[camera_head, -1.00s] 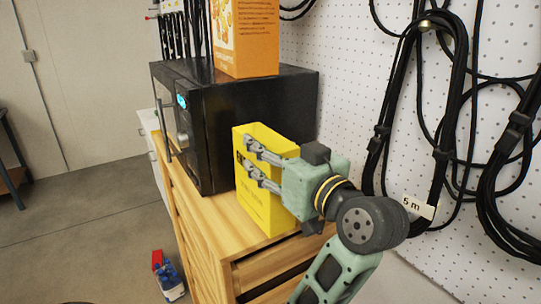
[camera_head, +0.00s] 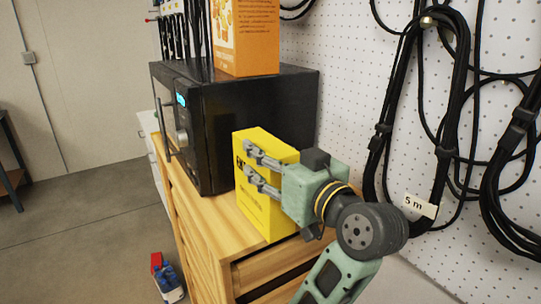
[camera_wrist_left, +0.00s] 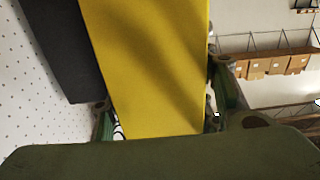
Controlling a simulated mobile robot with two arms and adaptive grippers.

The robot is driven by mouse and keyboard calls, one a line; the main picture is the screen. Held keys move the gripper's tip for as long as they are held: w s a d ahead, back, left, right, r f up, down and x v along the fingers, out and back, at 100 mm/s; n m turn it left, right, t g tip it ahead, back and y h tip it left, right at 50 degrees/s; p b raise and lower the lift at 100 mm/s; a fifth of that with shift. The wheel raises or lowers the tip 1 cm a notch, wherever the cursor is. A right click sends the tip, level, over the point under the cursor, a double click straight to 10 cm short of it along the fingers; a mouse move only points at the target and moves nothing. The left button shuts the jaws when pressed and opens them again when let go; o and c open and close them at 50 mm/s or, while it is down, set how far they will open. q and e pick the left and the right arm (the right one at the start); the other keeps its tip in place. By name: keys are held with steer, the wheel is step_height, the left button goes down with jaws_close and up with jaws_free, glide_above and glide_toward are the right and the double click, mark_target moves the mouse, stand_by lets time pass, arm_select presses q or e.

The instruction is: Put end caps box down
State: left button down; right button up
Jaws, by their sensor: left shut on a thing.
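The yellow end caps box (camera_head: 262,212) stands roughly upright at the front of the wooden cabinet top (camera_head: 205,215), beside the black microwave. My left gripper (camera_head: 249,162) is shut on the yellow box from the right, with its two grey fingers over the face that has dark printing. In the left wrist view the box (camera_wrist_left: 155,60) fills the middle between the fingers (camera_wrist_left: 165,105). The box's lower edge is at the cabinet top; I cannot tell whether it fully rests there. My right gripper does not show.
The black microwave (camera_head: 255,110) stands just behind the box, with an orange box (camera_head: 247,40) on top. A white pegboard wall (camera_head: 345,90) with hanging black cables (camera_head: 455,110) is on the right. A blue and red item (camera_head: 165,275) is on the floor.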

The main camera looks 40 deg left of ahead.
arm_select(q)
steer(key=shift+f, duration=0.15)
steer(key=c, duration=0.9)
jaws_free()
steer(key=shift+o, duration=0.9)
steer(key=shift+f, duration=0.1)
step_height(320, 180, up, 9)
steer(key=shift+r, duration=0.6)
